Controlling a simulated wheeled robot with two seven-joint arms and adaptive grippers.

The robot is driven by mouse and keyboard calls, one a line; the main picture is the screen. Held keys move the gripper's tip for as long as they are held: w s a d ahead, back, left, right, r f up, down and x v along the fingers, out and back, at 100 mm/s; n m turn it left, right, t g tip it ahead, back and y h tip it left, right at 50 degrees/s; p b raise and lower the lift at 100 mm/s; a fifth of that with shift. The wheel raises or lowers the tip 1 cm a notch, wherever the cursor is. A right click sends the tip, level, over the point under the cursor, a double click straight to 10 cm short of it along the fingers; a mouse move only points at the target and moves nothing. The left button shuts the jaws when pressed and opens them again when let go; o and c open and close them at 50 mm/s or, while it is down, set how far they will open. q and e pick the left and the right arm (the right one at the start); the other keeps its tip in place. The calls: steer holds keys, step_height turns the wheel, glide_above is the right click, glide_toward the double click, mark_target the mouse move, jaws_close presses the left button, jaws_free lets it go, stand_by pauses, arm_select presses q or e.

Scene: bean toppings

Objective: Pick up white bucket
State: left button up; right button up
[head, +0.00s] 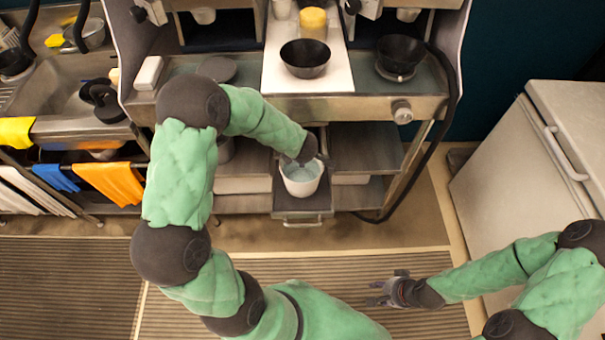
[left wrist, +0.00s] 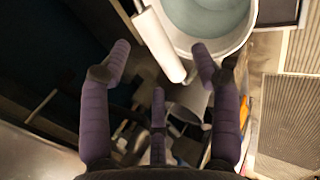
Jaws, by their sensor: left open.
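The white bucket (head: 302,189) stands upright in the open drawer low in the middle of the counter unit. Its inside looks pale blue-green. In the left wrist view the bucket (left wrist: 246,42) is at the top right, cut off by the edge. In the head view my left wrist hides part of the bucket's back rim. My right gripper (head: 383,291) looks open and empty, over the striped floor mat.
The counter (head: 355,107) above the drawer holds a black bowl (head: 305,58), a yellow-topped container (head: 313,20) and a black funnel-like bowl (head: 398,56). Shelves flank the drawer. A sink (head: 60,97) is at left, a white cabinet (head: 510,165) at right. The floor in front is clear.

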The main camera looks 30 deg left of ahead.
arm_select(q)
steer(key=shift+b+x, duration=1.5)
steer(key=shift+x, duration=1.2)
steer(key=shift+a+r, duration=0.1)
steer(key=shift+r, duration=0.05)
steer(key=c, duration=1.3)
steer(key=shift+w+a+r, duration=0.1)
steer(key=shift+w+r, duration=0.05)
jaws_close()
